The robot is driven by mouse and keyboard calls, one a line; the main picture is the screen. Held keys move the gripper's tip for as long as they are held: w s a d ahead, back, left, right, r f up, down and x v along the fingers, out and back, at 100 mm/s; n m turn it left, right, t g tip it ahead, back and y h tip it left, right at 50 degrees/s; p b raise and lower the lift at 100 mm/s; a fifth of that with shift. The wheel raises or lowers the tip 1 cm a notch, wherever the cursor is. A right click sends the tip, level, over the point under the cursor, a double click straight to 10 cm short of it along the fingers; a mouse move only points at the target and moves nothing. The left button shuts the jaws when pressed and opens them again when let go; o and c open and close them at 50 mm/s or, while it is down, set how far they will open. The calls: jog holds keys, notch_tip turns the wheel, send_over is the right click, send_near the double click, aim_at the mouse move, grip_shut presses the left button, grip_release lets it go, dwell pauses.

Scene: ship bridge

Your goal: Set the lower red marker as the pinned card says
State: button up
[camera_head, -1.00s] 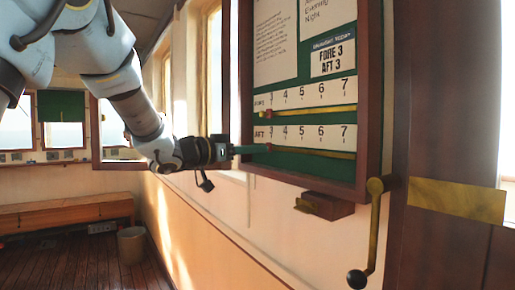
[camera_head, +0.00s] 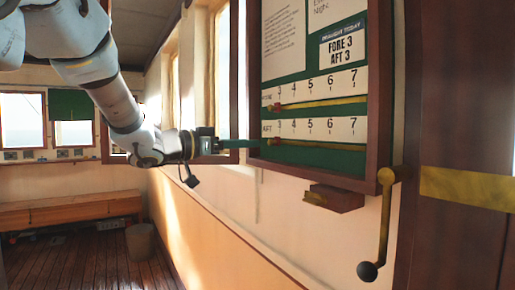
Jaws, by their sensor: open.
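The pinned card (camera_head: 342,48) on the green board reads "FORE 3 AFT 3". Below it are two white scales numbered 3 to 7, each above a brass rail. The lower red marker (camera_head: 277,141) is small and sits at the left end of the lower rail (camera_head: 325,147), about under the 3 of the AFT scale (camera_head: 312,128). The exact alignment is too small to tell. My gripper (camera_head: 256,143) is just left of this marker at about its height, apart from it in the picture. Its teal fingers are seen side-on, open and empty.
The upper red marker (camera_head: 271,106) is at the left end of the upper rail (camera_head: 325,101). A wooden frame (camera_head: 376,110) surrounds the board. Below are a small wooden block (camera_head: 335,198) and a brass crank (camera_head: 386,225). The floor at left is clear beside a bin (camera_head: 140,242).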

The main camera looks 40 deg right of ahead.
jog(key=shift+w+a+b, duration=0.15)
jog(key=shift+a+b, duration=0.3)
jog(key=shift+a, duration=2.25)
jog(key=w+a+f+n+t+y, duration=0.2)
jog(key=w+a+f+n+t, duration=0.1)
jog(key=w+t, duration=0.15)
jog(key=w+a+f+n+t+y, duration=0.1)
jog(key=w+a+f+n+t, duration=0.1)
jog(key=w+a+n+t, duration=0.3)
jog(key=w+a+f+n+t+y, duration=0.1)
jog(key=w+a+f+n+y, duration=0.1)
jog(key=w+a+f+y, duration=0.25)
jog(key=w+a+f+n+t+y, duration=0.1)
jog(key=w+a+f+n+y, duration=0.1)
jog(key=a+f+y, duration=0.35)
jog(key=s+a+f+n+g+y, duration=0.2)
jog(key=s+a+f, duration=0.1)
jog(key=a+f, duration=0.65)
jog(key=s+a+f+n+g+y, duration=0.1)
jog(key=s+a+f+g, duration=0.2)
jog(key=s, duration=0.5)
jog(key=s+a+f+n+g+y, duration=0.1)
jog(key=s+a+f+n+g, duration=0.1)
jog(key=s+a+f+g, duration=0.2)
jog(key=s+a+f, duration=0.1)
jog(key=s+a, duration=0.2)
jog(key=s, duration=0.1)
jog(key=shift+f+y, duration=0.15)
jog(key=shift+y, duration=0.25)
